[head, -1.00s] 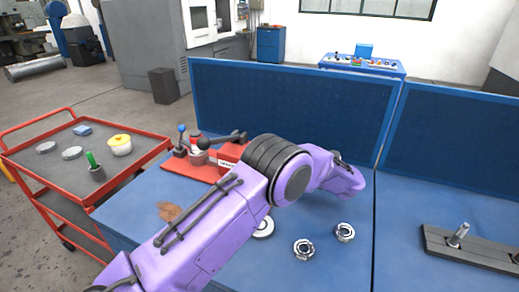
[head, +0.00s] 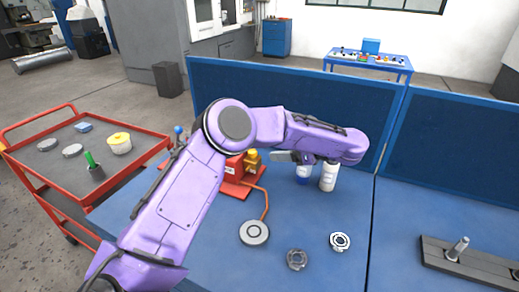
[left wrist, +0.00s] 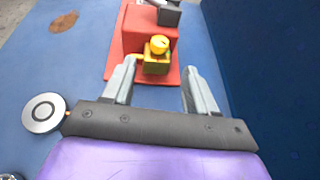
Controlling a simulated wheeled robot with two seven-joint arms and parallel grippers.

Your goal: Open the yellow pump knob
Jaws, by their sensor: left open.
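The yellow pump knob (left wrist: 159,44) sits on a yellow block on the red pump base (left wrist: 119,62) in the left wrist view. In the head view the yellow knob (head: 252,155) shows just beyond my bent left arm. My left gripper (left wrist: 160,84) is open, its two fingers spread, with the knob ahead of it, between and slightly beyond the fingertips. In the head view the gripper (head: 285,156) points left toward the knob. No contact with the knob is visible. Part of the pump is hidden behind my arm. My right gripper is not in view.
A round disc (head: 254,232) and two metal rings (head: 340,241) lie on the blue table. A blue panel (head: 290,105) rises along the back. A red cart (head: 150,150) stands at left.

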